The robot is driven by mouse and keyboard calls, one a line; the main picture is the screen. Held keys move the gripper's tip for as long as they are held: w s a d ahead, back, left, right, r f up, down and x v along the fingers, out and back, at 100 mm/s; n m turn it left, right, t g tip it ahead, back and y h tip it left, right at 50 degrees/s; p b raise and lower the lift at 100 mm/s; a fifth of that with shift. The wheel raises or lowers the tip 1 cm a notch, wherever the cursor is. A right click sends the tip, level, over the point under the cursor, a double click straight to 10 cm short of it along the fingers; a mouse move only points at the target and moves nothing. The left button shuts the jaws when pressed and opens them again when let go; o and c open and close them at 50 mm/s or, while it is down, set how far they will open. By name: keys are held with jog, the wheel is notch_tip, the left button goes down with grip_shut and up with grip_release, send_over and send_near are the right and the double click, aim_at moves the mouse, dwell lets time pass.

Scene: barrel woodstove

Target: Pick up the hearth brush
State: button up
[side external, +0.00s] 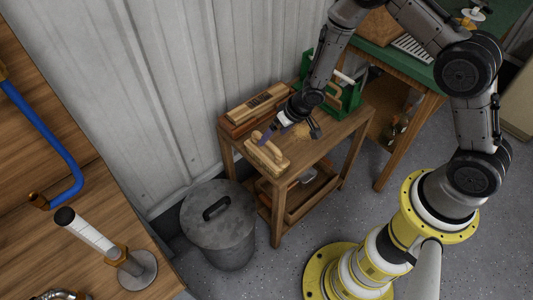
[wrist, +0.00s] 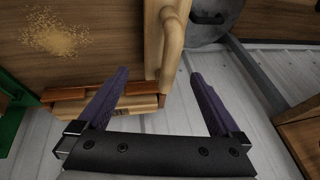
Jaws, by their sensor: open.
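A pale wooden piece with a raised handle, which looks like the hearth brush (side external: 267,158), lies at the front left edge of the small wooden table (side external: 318,149). Its bristles cannot be seen. In the wrist view the brush (wrist: 172,50) runs from the top edge down to between the purple fingertips. My gripper (side external: 264,137) is open and just above the brush in the side view. In the wrist view my gripper (wrist: 158,74) has a finger on each side of the brush's near end. Contact cannot be told.
A stack of wood and brick-coloured pieces (side external: 255,108) lies along the table's back edge by the metal wall. A green caddy (side external: 350,97) stands at the table's far end. A lidded metal bin (side external: 218,224) stands on the floor at left. Tan crumbs (wrist: 57,33) lie on the tabletop.

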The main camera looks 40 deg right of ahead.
aim_at(265, 148)
jog(key=shift+x, duration=3.75)
jog(key=shift+s, duration=0.1)
jog(key=c, duration=1.5)
jog(key=shift+r, duration=0.15)
jog(key=shift+r, duration=0.5)
notch_tip(265, 148, up, 2)
jog(key=shift+s+r, duration=0.1)
jog(key=shift+r, duration=0.15)
jog(key=s+r, duration=0.4)
jog(key=r, duration=0.1)
jog(key=shift+s+d, duration=0.15)
jog(key=shift+d, duration=0.2)
jog(key=s+r, duration=0.1)
jog(key=s, duration=0.2)
jog(key=s+d+r, duration=0.1)
jog(key=s, duration=0.2)
jog(key=s+r, duration=0.2)
jog(key=s, duration=0.1)
jog(key=shift+s+d+r, duration=0.15)
jog(key=shift+s+d, duration=0.05)
jog(key=shift+d, duration=0.05)
